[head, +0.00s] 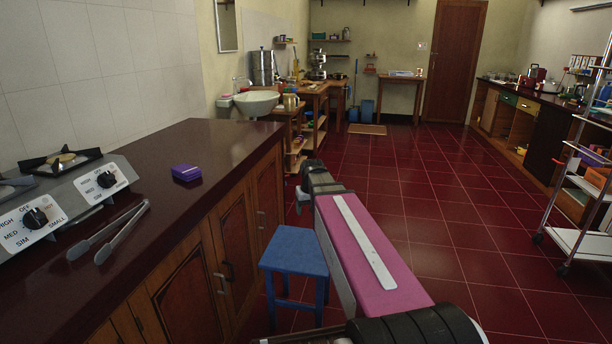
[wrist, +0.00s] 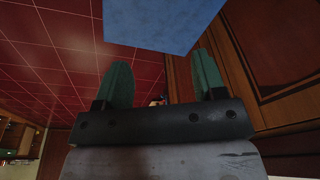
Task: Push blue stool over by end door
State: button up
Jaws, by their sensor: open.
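The blue stool (head: 295,254) stands upright on the floor beside the wooden cabinet fronts, partly hidden by my arm. Its blue top also shows at the upper middle of the wrist view (wrist: 165,20). My gripper (wrist: 165,82) is open, its two green fingers apart with nothing between them. The fingertips point toward the stool top; I cannot tell whether they touch it. In the head view the fingers are hard to make out past my arm. The brown end door (head: 455,62) is shut in the far wall.
A dark counter (head: 150,235) with a stove (head: 60,205), tongs (head: 108,232) and a purple box (head: 186,172) lines the left. A wheeled shelf cart (head: 585,200) stands at the right. The red tiled floor (head: 430,190) between is clear toward the door. A mat (head: 367,129) lies far back.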

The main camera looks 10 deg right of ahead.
jog(key=s+f+m+g, duration=0.1)
jog(key=s+f+g, duration=0.1)
jog(key=s+f, duration=1.3)
jog(key=shift+s+a, duration=0.25)
jog(key=shift+s, duration=0.45)
